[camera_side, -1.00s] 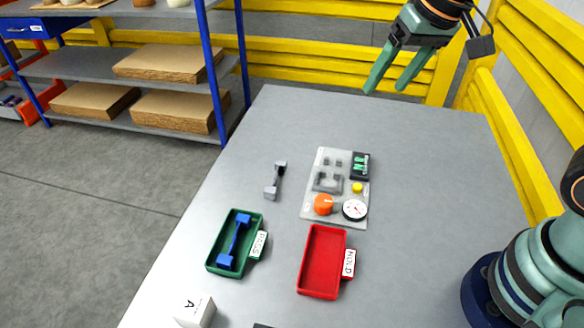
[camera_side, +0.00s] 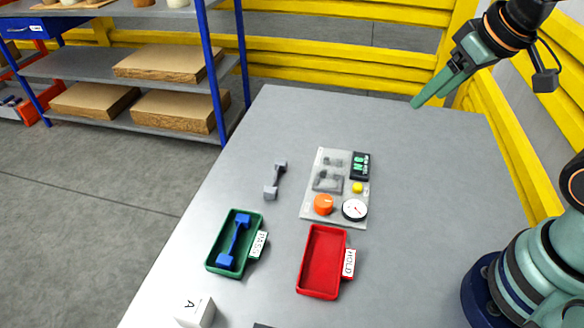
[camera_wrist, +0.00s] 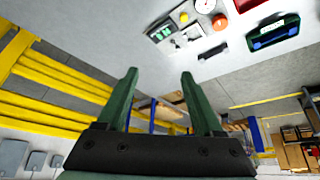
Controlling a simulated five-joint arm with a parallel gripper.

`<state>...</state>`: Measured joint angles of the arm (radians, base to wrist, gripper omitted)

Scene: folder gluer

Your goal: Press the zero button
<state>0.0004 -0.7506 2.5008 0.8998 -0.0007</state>
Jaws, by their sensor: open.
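A grey gauge panel (camera_side: 313,205) lies on the table. On it are a small yellow round button (camera_side: 357,187), an orange knob (camera_side: 323,203), a white dial with a needle (camera_side: 354,209) and a dark display with green marks (camera_side: 360,166). No label on the yellow button can be read. It also shows near the top of the wrist view (camera_wrist: 184,17). My gripper (camera_side: 418,102) is in the air, up and to the right of the panel, well apart from it. In the wrist view its two fingers (camera_wrist: 160,73) are spread, with nothing between them.
A grey dumbbell-shaped part (camera_side: 276,180) lies left of the panel. A green tray (camera_side: 211,257) holds a blue part (camera_side: 235,241). A red tray (camera_side: 320,264) is empty. A white block marked A (camera_side: 196,311) stands in front. Yellow rails (camera_side: 330,83) edge the back and right.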

